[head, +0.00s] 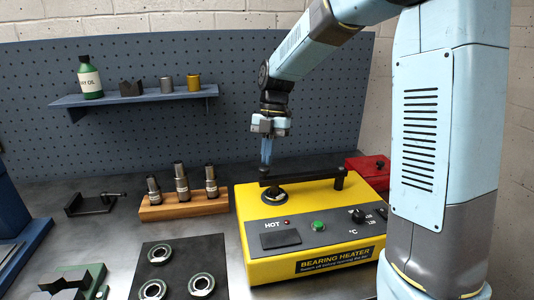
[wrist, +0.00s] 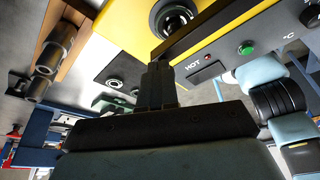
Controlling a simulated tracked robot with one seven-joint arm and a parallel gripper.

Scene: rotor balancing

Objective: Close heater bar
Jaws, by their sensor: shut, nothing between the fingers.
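The yellow bearing heater (head: 312,240) stands on the bench in front of my arm. Its dark heater bar (head: 303,178) runs across the top, from the post on the left to the post on the right. A bearing ring (head: 274,196) lies on the heater under the bar's left part; it also shows in the wrist view (wrist: 174,18). My gripper (head: 266,160) points down, shut and empty, at the bar's left end. In the wrist view the shut fingertips (wrist: 158,72) are close to the bar (wrist: 205,28); I cannot tell whether they touch it.
Three metal tool holders stand in a wooden block (head: 184,207) left of the heater. A dark mat (head: 180,265) with three bearings lies at the front. A red box (head: 367,172) stands behind the heater at right. A shelf (head: 135,97) hangs on the pegboard.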

